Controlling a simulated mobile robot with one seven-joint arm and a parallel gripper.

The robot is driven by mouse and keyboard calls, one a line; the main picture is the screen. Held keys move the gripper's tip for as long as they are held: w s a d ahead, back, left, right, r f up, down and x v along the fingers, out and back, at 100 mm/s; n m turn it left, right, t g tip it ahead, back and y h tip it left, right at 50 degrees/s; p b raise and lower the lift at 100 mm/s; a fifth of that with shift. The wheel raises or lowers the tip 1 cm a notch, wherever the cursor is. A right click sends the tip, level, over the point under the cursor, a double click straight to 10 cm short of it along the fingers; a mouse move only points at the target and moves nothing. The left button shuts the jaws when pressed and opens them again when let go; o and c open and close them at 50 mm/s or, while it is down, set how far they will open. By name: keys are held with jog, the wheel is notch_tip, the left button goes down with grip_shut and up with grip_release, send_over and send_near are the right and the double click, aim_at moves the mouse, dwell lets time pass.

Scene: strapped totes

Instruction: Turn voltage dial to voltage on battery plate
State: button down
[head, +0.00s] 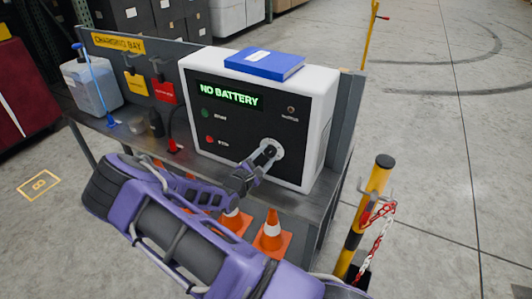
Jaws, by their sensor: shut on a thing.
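The charger (322,110) is a white box with a black front panel on a grey bench. Its display (229,95) reads "NO BATTERY" in green letters. The voltage dial (276,146) is a pale round plate with a dark knob at the lower right of the panel. My gripper (266,154) is at the dial, shut on its knob, and partly hides it. The dial's markings and its setting are too small to read. No battery plate with a readable voltage shows in this view.
A blue book (264,64) lies on the charger. A jug (92,84) stands at the bench's left end. Orange cones (271,236) stand below the bench. A yellow-black post (371,205) with a chain stands at right. Open floor lies beyond.

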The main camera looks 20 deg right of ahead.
jog(key=m, duration=0.4)
jog(key=m+b, duration=0.1)
jog(key=m, duration=0.3)
jog(key=shift+f+y, duration=0.1)
jog(key=shift+y, duration=0.2)
jog(key=m+b, duration=0.3)
jog(key=m, duration=0.1)
jog(key=shift+d+t, duration=0.1)
jog(key=shift+t, duration=0.3)
jog(key=shift+s+m+b, duration=0.1)
jog(key=shift+m+b, duration=0.45)
jog(key=shift+m, duration=1.25)
jog(key=shift+c, duration=1.4)
grip_release()
jog(key=shift+s, duration=0.1)
